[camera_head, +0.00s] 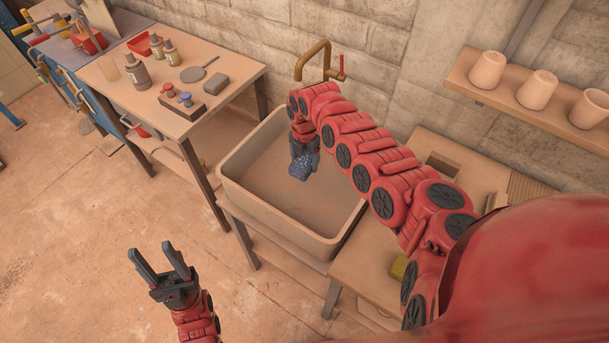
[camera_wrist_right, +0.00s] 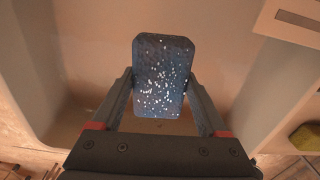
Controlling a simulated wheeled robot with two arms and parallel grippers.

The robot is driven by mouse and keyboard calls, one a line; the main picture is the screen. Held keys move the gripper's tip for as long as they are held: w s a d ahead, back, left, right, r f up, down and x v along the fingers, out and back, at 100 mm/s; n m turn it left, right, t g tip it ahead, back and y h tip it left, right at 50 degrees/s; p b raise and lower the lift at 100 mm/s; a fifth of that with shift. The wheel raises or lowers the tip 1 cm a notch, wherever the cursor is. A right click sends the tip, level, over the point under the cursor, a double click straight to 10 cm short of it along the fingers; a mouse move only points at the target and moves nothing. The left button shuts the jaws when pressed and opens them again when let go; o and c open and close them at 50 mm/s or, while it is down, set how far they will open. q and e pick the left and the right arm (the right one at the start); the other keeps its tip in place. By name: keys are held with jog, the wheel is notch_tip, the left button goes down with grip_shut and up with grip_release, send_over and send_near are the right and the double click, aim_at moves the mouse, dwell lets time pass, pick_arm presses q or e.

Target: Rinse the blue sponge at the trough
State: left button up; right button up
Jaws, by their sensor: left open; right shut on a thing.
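The blue sponge (camera_head: 302,166) is held over the trough (camera_head: 237,193) in the head view. My right gripper (camera_head: 304,153) is shut on it, with the arm reaching in from the right. In the right wrist view the sponge (camera_wrist_right: 160,76) sits between the two fingers of my right gripper (camera_wrist_right: 162,98), with pale specks on its face. A brass tap (camera_head: 314,53) with a red handle stands at the trough's back edge. My left gripper (camera_head: 163,262) is open and empty above the floor, in front and to the left of the trough.
A table (camera_head: 118,92) with bottles, a red tray and other items stands left of the trough. A wooden counter (camera_head: 365,264) is on the right, with a yellow-green sponge (camera_head: 398,267) on it. A wall shelf (camera_head: 504,91) holds several cups. Floor is clear at front left.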

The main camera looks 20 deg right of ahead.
aim_at(304, 159)
jog(key=shift+r+p, duration=2)
jog(key=shift+r, duration=1.4)
notch_tip(304, 159, up, 4)
jog(key=p, duration=0.2)
jog(key=shift+p, duration=0.35)
jog(key=shift+f, duration=0.1)
